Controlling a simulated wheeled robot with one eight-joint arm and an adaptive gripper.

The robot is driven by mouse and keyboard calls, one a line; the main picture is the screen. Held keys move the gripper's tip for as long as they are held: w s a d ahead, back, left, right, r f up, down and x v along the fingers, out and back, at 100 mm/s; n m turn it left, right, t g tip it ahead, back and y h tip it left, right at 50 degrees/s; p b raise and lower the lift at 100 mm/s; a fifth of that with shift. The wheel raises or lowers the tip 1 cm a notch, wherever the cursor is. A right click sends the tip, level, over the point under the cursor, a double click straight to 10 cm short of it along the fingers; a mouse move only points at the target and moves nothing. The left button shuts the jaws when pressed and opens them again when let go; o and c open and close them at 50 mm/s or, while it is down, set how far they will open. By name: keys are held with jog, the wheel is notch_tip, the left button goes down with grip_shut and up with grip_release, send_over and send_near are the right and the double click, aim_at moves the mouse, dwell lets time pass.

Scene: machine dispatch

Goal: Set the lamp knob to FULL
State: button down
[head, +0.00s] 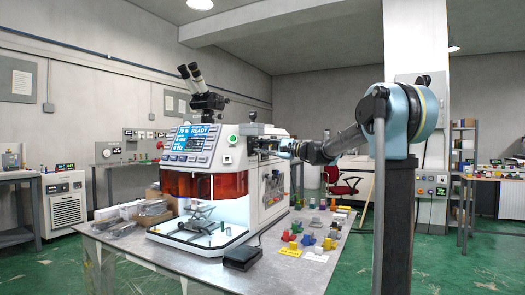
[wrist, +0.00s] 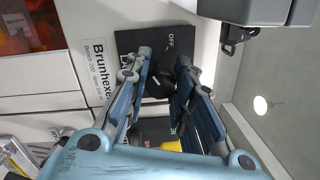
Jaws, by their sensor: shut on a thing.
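The lamp knob (wrist: 158,86) is black and sits on a black plate (wrist: 128,40) on the machine's side wall. The word OFF shows on the plate near the knob; other lettering is partly covered by a finger, and no FULL mark is readable. My gripper (wrist: 162,66) has its two blue fingers on either side of the knob, shut on it. The knob's pointing direction is hard to read. In the head view my gripper (head: 281,148) reaches the right side of the white machine (head: 237,150), and the knob is hidden there.
A grey block (wrist: 258,10) juts out close to my fingers in the wrist view. In the head view, coloured parts (head: 308,240) and a black box (head: 241,257) lie on the table (head: 283,272) below. A microscope head (head: 204,92) stands on the machine.

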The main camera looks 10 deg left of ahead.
jog(key=shift+f, duration=0.1)
jog(key=c, duration=1.3)
grip_release()
jog(key=shift+c, duration=0.2)
jog(key=shift+d, duration=0.1)
jog(key=v, duration=1.1)
jog(key=shift+d, duration=0.4)
